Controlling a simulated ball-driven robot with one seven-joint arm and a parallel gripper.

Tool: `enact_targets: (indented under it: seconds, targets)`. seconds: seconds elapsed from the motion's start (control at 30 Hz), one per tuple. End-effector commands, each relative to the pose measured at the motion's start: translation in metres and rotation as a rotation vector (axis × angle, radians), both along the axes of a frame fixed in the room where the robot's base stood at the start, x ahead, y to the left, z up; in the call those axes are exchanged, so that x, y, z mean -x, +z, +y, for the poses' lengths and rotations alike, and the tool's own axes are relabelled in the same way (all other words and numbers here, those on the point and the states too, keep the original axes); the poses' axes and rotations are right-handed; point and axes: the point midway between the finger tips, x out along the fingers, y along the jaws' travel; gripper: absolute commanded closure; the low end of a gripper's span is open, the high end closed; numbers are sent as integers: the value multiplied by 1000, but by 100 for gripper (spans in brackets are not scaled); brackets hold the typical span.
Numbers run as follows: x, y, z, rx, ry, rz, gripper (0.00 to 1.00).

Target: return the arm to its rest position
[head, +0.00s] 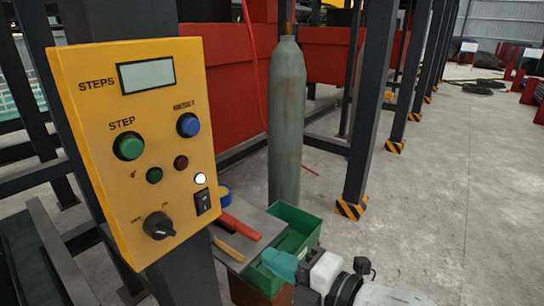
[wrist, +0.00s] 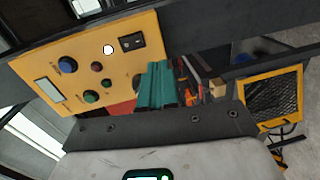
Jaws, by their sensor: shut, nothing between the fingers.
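My gripper (head: 272,258) is at the bottom of the head view, its teal fingers shut with nothing between them. In the wrist view my gripper (wrist: 158,70) shows its fingers side by side, pointing towards the lower edge of the yellow control panel (wrist: 35,75). In the head view the fingers are apart from the panel (head: 75,125), to the right of and below it. My arm reaches in from the bottom right corner. The rest of the arm is out of the picture.
A green metal box (head: 293,218) stands right behind my gripper, beside a grey surface with a red-handled tool (head: 241,226). A tall grey gas cylinder (head: 286,125) stands behind. Dark steel posts (head: 372,110) rise nearby. Concrete floor (head: 460,210) at the right is clear.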

Motion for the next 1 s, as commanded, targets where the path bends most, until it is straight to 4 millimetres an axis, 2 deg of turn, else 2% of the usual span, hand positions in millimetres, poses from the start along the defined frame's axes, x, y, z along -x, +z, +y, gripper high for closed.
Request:
enact_targets:
  seconds: [0.17,0.27,0.4,0.47,0.6,0.7,0.8,0.9,1.0]
  targets:
    - [14,-66,-38,-35,-140,339,100]
    - [32,-114,-70,-78,-284,596,100]
    - [69,-173,-116,-159,-535,933,100]
    - [89,-196,-136,-200,-662,1066,100]
    - [143,-241,-181,-312,-993,1336,100]
    - [186,-265,-210,-405,-1254,1480,100]
    - [225,-281,-233,-493,-1497,1571,100]
    - [256,-289,-250,-567,-1692,1614,100]
    - [275,-293,-259,-616,-1814,1626,100]
